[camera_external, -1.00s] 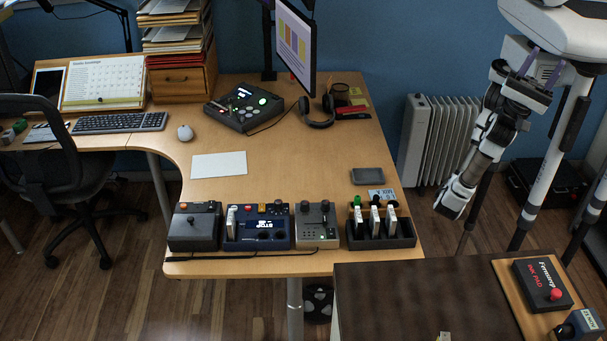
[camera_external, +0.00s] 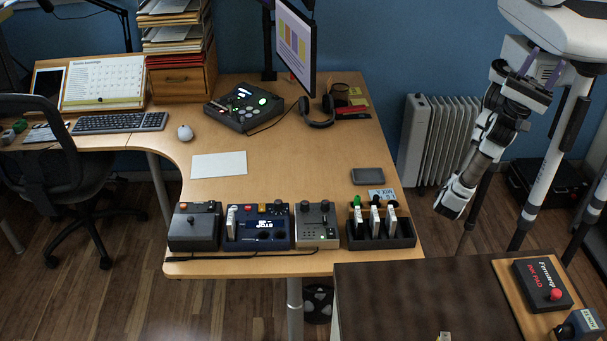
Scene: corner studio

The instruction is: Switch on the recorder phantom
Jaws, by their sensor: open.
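A row of small devices stands along the desk's front edge: a dark grey box (camera_external: 194,232), a navy unit (camera_external: 243,242) with a lit display that seems to read STOP, and a grey unit (camera_external: 317,228) with small knobs and a green light. Which of them is the recorder, and where its phantom switch sits, I cannot tell. My gripper (camera_external: 451,206) hangs to the right of the desk, above the floor, pointing down and left. It is open, apart from every device, and nothing shows in it.
A black rack (camera_external: 383,238) with several upright modules stands right of the devices. A console (camera_external: 243,108), headphones (camera_external: 317,112) and monitor (camera_external: 296,45) are behind. A white radiator (camera_external: 436,140) is near my arm. A dark cabinet (camera_external: 420,295) stands in front.

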